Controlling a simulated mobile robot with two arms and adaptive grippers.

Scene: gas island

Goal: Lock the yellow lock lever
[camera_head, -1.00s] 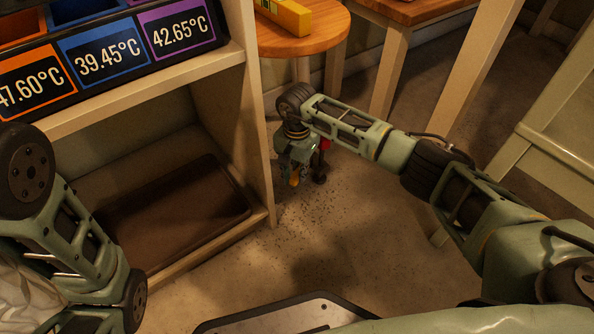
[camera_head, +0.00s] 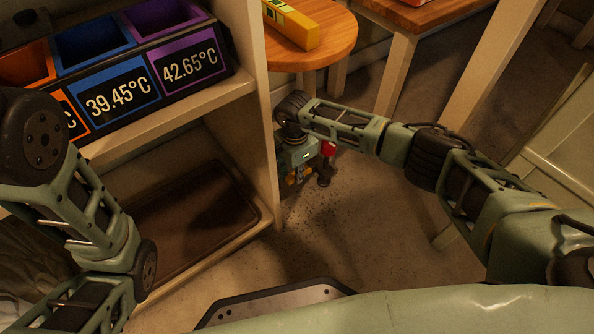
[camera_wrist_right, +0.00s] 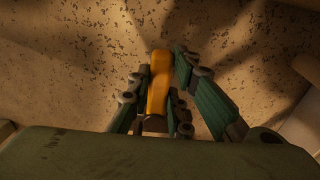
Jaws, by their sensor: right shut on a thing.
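The yellow lock lever (camera_head: 291,179) is a small orange-yellow bar low beside the cabinet, mostly hidden by my right gripper (camera_head: 296,172) in the head view. In the right wrist view the lever (camera_wrist_right: 158,80) runs between the green fingers of my right gripper (camera_wrist_right: 158,95), which are shut on it. The speckled floor lies behind it. My left arm (camera_head: 85,215) shows at the left of the head view, but its gripper is out of the frame.
A red part (camera_head: 328,149) on a dark upright piece stands just right of my right gripper. A cabinet (camera_head: 262,120) with coloured bins and temperature labels is on the left. A round wooden stool (camera_head: 325,45) holds a yellow box (camera_head: 290,24). The floor in front is clear.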

